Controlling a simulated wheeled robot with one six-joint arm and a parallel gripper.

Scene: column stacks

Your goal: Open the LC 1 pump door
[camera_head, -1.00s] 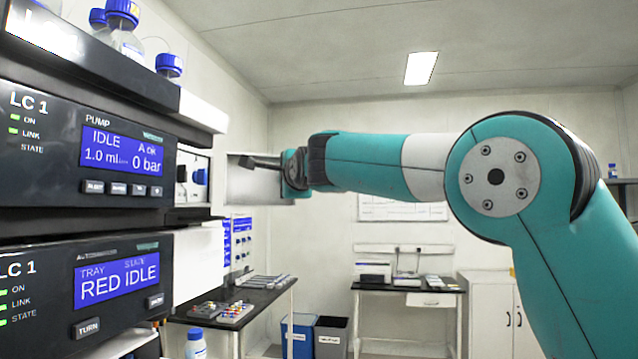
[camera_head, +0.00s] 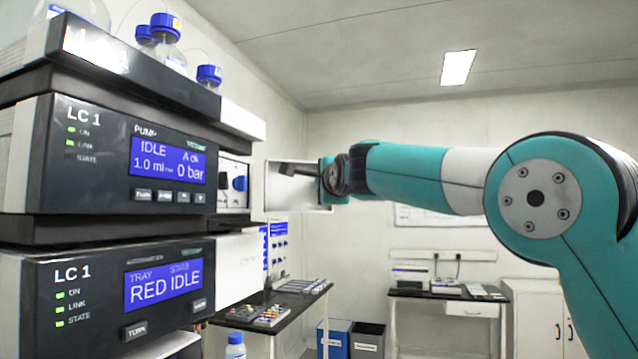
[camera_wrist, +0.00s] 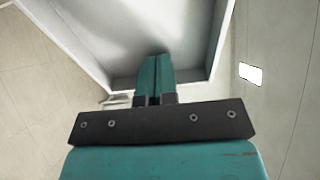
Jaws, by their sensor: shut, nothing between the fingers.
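The LC 1 pump module (camera_head: 118,160) stands at the left with its display reading IDLE and 0 bar. Its pump door (camera_head: 300,201) stands swung out at the right side of the module, with a grey recessed inner face showing. The bay (camera_head: 235,185) beside the display is uncovered and shows a dark blue knob. My gripper (camera_head: 284,168) is shut and empty, in front of the door's inner face. In the wrist view the closed fingers (camera_wrist: 155,78) point at the pale door panel (camera_wrist: 140,25); I cannot tell whether they touch it.
The LC 1 autosampler (camera_head: 110,300) sits below the pump, and blue-capped bottles (camera_head: 165,42) stand on top. A dark side bench (camera_head: 285,300) with small racks is beyond, with bins (camera_head: 337,335) beside it. Another bench (camera_head: 445,293) stands at the back wall.

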